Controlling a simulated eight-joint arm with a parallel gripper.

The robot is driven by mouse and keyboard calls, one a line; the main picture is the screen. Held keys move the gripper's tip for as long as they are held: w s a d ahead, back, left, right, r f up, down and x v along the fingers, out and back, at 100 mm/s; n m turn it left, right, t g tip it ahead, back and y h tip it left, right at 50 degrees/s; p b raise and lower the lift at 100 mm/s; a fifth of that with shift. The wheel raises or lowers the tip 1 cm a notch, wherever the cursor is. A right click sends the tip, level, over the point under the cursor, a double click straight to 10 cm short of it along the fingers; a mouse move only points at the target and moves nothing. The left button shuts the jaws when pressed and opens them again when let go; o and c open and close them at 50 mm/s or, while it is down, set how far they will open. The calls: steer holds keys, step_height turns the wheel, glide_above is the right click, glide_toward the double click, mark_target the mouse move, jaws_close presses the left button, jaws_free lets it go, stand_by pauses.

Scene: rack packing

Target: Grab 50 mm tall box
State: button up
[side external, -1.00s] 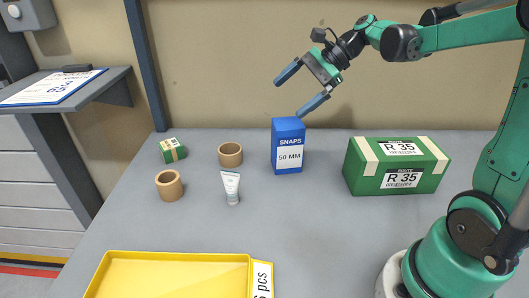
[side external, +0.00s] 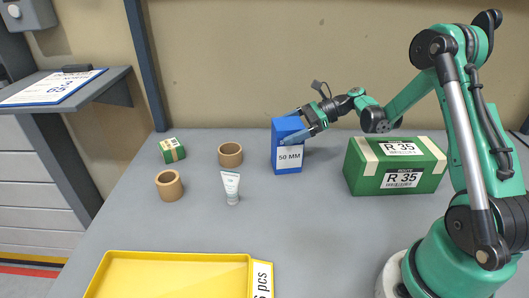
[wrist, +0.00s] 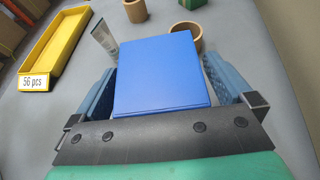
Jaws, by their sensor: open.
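The blue box (side external: 288,160), labelled "50 MM", stands upright on the grey table in the side view. My gripper (side external: 291,128) is at the top of this box, with its fingers open. In the wrist view the box's blue top (wrist: 162,72) lies between the two open fingers of my gripper (wrist: 165,84), one on each side. Whether either finger touches the box cannot be told.
A green box (side external: 365,180) labelled "R 35" stands to the right. Left are two brown rings (side external: 169,192), (side external: 230,148), a small green box (side external: 172,157) and a white tube (side external: 231,193). A yellow tray (side external: 175,257) lies in front.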

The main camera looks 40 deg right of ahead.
steer(key=shift+w+a, duration=0.1)
steer(key=shift+a, duration=0.05)
steer(key=c, duration=1.4)
steer(key=shift+c, duration=0.2)
